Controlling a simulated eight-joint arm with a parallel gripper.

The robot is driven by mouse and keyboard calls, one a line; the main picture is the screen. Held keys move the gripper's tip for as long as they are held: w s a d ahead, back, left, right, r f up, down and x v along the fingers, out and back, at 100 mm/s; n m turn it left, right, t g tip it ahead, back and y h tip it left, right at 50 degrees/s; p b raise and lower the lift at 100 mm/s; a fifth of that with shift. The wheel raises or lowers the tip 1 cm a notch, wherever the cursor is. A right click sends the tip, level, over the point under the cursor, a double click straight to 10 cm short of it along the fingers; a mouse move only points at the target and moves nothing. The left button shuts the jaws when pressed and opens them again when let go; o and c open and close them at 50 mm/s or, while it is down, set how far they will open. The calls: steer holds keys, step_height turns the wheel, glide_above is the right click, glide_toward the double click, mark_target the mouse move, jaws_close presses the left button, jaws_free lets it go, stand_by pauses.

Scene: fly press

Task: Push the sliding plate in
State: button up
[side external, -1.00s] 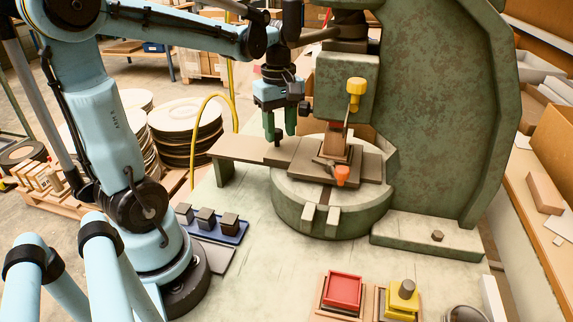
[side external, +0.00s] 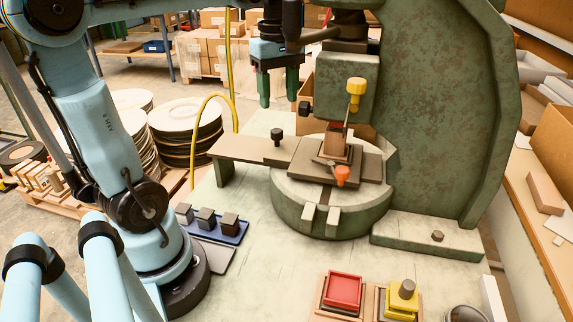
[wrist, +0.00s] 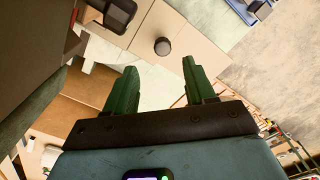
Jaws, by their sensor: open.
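The sliding plate (side external: 240,148) is a flat tan strip running from the left into the press bed, with a dark knob (side external: 277,136) standing on it. The plate (wrist: 185,22) and its knob (wrist: 162,46) also show in the wrist view, beyond the fingertips. My gripper (side external: 278,102) has green fingers, apart and empty, and hangs above the knob without touching it. In the wrist view my gripper (wrist: 158,65) shows the same open fingers. The plate's inner end lies by the tool block (side external: 337,150) under the ram.
The green press frame (side external: 440,100) stands to the right. An orange knob (side external: 342,174) and a yellow handle (side external: 356,88) sit near the ram.

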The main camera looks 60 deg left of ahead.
mark_target(278, 131)
steer(key=shift+r, duration=2)
steer(key=shift+f, duration=0.1)
steer(key=shift+f, duration=6)
steer(key=shift+r, duration=0.1)
